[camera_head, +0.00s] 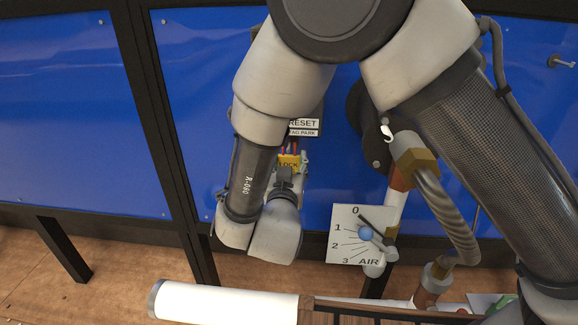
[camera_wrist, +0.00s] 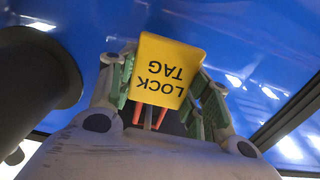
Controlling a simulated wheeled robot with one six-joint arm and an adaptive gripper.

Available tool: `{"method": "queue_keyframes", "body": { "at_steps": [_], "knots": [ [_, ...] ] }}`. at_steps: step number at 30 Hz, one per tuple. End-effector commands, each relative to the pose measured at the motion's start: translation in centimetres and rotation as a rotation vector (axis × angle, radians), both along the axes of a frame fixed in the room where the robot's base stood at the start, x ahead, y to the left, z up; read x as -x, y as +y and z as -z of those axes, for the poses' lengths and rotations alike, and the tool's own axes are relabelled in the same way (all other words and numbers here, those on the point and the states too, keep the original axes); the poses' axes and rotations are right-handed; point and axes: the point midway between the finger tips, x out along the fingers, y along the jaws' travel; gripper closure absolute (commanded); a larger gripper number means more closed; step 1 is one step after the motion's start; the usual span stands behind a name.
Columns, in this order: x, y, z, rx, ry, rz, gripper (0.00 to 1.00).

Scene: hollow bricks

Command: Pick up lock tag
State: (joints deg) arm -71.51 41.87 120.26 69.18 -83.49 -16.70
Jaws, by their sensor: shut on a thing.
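The lock tag (camera_wrist: 168,66) is a yellow plate with dark lettering, upside down in the wrist view. In the head view the lock tag (camera_head: 289,161) shows as a small yellow patch below a white sign, partly hidden by my arm. My gripper (camera_wrist: 166,92) has green-padded fingers on either side of the tag and is shut on it. In the head view my gripper (camera_head: 302,163) is mostly hidden behind my wrist. Red strips show below the tag between the fingers. I cannot tell whether the tag touches the blue panel behind it.
A white sign reading "RESET" and "TAG PARK" (camera_head: 304,128) is on the blue panel (camera_head: 80,110). A white cylinder (camera_head: 225,301) lies low in front.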

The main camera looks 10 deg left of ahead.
Motion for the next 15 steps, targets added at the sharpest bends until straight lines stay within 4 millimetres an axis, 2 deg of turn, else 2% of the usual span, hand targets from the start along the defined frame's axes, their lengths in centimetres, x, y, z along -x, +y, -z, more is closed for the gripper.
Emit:
{"method": "queue_keyframes", "body": {
  "at_steps": [2,5,8,15],
  "knots": [
    [0.0,0.0,-1.0,-0.004,-0.002,0.0,0.75],
    [1.8,0.1,-0.8,0.0,0.001,-0.005,0.75],
    [4.0,-0.1,-0.8,0.001,0.0,-0.005,0.75],
    [11.1,-0.5,-0.8,0.001,0.001,-0.007,0.75]
  ]
}}
